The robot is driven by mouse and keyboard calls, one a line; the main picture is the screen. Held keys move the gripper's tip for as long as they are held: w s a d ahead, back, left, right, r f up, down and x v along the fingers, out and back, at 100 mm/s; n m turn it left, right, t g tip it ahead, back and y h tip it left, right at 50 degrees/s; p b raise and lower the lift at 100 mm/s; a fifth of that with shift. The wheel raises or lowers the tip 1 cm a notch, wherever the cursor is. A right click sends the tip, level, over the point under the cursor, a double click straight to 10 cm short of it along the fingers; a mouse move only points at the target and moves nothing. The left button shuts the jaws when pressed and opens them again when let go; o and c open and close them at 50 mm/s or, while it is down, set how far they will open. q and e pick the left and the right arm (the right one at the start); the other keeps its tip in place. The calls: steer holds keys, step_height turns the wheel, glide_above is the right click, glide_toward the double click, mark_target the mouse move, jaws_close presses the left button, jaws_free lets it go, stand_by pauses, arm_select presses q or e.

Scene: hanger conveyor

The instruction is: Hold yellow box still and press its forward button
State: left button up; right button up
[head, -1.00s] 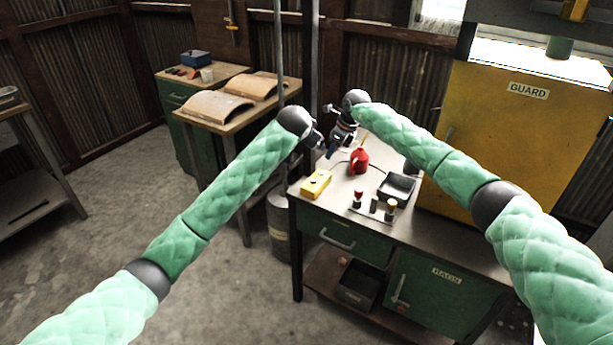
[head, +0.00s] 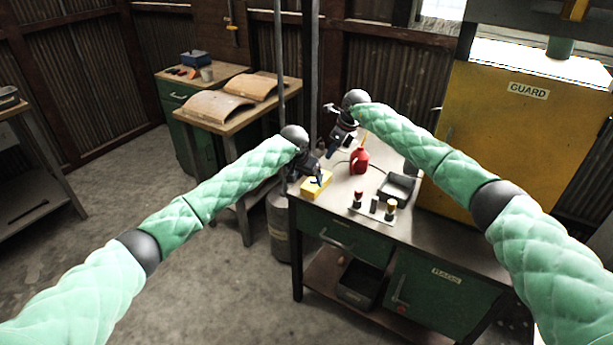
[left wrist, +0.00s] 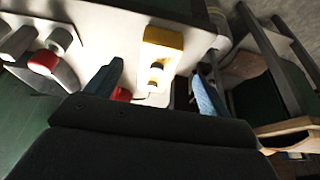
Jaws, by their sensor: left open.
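The yellow box (head: 318,186) sits near the left front corner of the green workbench's top. My left gripper (head: 306,183) is open above it and hides part of it. In the left wrist view the yellow box (left wrist: 163,42) lies between the two spread fingers of my left gripper (left wrist: 158,68), with gaps on both sides. Two dark round buttons (left wrist: 154,78) show on the box's near end there. My right gripper (head: 332,151) hangs over the bench, behind the box and apart from it. Its fingers are too small to read.
A red can (head: 360,161) stands right of my right gripper. A black tray (head: 397,188) and several small posts with coloured caps (head: 374,205) stand right of the box. The yellow guard cabinet (head: 520,130) rises at the right. The floor at the left is clear.

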mark_target(310, 186)
arm_select(q)
steer(key=shift+x, duration=3.8)
steer(key=c, duration=1)
steer(key=shift+c, duration=0.8)
arm_select(e)
steer(key=shift+c, duration=0.8)
jaws_close()
